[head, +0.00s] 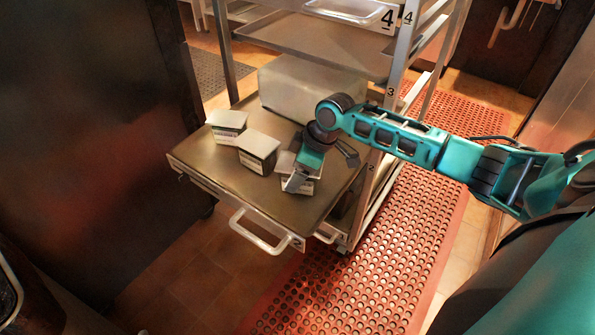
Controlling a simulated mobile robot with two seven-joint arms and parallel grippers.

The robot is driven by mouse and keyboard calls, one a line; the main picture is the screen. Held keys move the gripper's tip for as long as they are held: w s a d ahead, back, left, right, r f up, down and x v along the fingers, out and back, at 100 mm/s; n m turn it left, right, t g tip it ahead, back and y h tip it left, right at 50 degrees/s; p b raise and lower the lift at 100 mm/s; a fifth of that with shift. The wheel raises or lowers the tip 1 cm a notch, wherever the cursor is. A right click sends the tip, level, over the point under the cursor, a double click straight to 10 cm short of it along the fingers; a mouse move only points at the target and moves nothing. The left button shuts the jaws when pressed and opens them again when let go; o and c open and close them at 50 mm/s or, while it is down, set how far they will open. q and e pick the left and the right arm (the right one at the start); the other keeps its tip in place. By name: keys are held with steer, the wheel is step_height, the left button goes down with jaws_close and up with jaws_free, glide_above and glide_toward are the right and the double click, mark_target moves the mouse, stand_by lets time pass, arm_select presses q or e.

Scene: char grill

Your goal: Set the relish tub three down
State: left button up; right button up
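Three small tubs with pale lids and dark, labelled sides stand in a slanting row on a pulled-out shelf (215,176) of the rack. The left tub (226,126) and the middle tub (259,151) stand clear of my arm. The right tub (313,187) is partly hidden by my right gripper (319,168), which reaches down over it from the right. One finger is in front of this tub and the other shows to its right. I cannot tell whether both fingers touch it. The tub appears to be at shelf level. My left gripper is not in view.
A large grey box-shaped container (308,88) stands behind the tubs. An upper tray (318,44) and rack posts rise behind and to the right. The shelf's front left is bare. A handle (262,238) projects at its front edge.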

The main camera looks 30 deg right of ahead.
steer(key=shift+r, duration=0.1)
steer(key=o, duration=1.3)
steer(key=p+v, duration=0.3)
steer(key=v, duration=0.9)
steer(key=shift+a, duration=0.1)
